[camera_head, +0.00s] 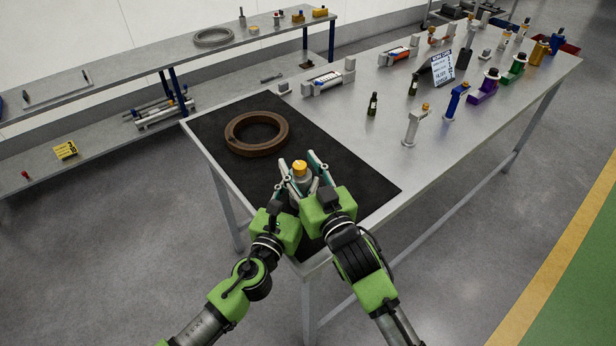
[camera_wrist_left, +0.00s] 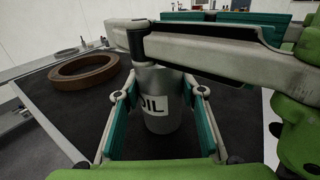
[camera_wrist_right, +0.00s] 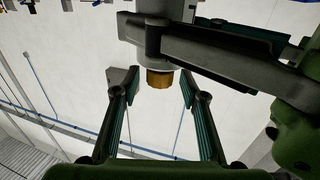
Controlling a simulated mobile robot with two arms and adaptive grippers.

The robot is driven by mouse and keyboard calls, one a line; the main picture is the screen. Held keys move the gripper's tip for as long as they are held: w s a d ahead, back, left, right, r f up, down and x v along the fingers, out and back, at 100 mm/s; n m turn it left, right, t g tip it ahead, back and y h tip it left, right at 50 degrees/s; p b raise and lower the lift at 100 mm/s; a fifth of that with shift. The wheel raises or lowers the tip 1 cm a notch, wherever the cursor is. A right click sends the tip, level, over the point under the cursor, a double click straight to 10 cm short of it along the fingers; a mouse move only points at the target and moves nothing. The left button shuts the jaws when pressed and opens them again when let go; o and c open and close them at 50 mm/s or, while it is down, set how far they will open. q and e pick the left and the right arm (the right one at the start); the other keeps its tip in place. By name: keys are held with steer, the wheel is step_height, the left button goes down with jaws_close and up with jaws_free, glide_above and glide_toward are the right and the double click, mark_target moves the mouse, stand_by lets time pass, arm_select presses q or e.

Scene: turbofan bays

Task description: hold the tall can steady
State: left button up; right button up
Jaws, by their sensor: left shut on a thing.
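The tall can is a grey cylinder with an orange cap (camera_head: 300,168), upright at the front of the black mat (camera_head: 350,185). In the left wrist view its grey body (camera_wrist_left: 160,112) shows part of an "OIL" label. My left gripper (camera_wrist_left: 160,95) is shut on the can's body, one finger on each side. My right gripper (camera_wrist_right: 157,82) is open around the orange cap (camera_wrist_right: 159,78), with gaps visible on both sides. A finger of the other gripper crosses the top of each wrist view and hides part of the can.
A brown ring (camera_head: 257,134) lies on the mat behind the can. Small dark bottles (camera_head: 372,104), a work card (camera_head: 442,68) and several colored fixtures (camera_head: 455,100) stand farther right on the table. A long shelf (camera_head: 120,80) runs behind. The mat beside the can is mostly clear.

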steer(key=v, duration=1.1)
steer(key=shift+s, duration=0.25)
steer(key=a+r+n+g+y, duration=0.3)
steer(key=a+r+n+y, duration=0.3)
steer(key=n, duration=0.3)
steer(key=a+r+n+g+y, duration=0.4)
steer(key=r+n+y, duration=0.2)
steer(key=r+n, duration=0.25)
steer(key=w+d+f+m+g+h, duration=0.1)
steer(key=w+d+f+m, duration=0.25)
steer(key=d+f, duration=0.45)
steer(key=w+d+f+m+g+h, duration=0.1)
steer(key=w+d+f+m+g, duration=0.15)
steer(key=d+f+m, duration=0.4)
steer(key=shift+n+t, duration=0.45)
steer(key=shift+n, duration=0.3)
steer(key=x, duration=0.3)
steer(key=w+x, duration=0.1)
steer(key=x, duration=0.6)
steer(key=shift+w+d+f, duration=0.2)
steer(key=shift+d+f, duration=0.1)
steer(key=shift+f, duration=0.05)
jaws_close()
